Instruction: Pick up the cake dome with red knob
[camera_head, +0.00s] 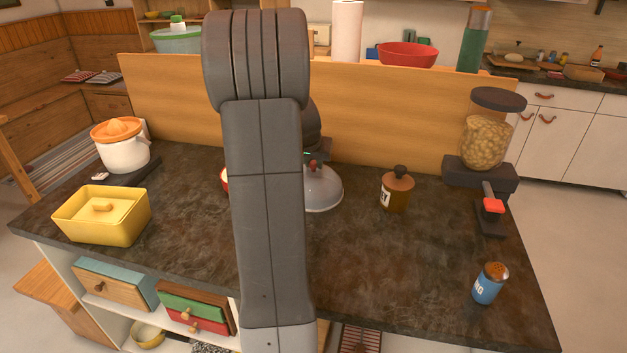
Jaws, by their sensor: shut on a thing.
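The cake dome (323,190) is a pale grey, glassy dome near the middle of the dark countertop, with a red knob on top. Its left part is hidden behind my arm. My gripper (314,160) is at the top of the dome and shut on it at the red knob; its fingers are mostly hidden. I cannot tell whether the dome's rim rests on the counter or is slightly raised.
A brown jar (396,190) stands right of the dome. A wooden panel (400,125) rises behind.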

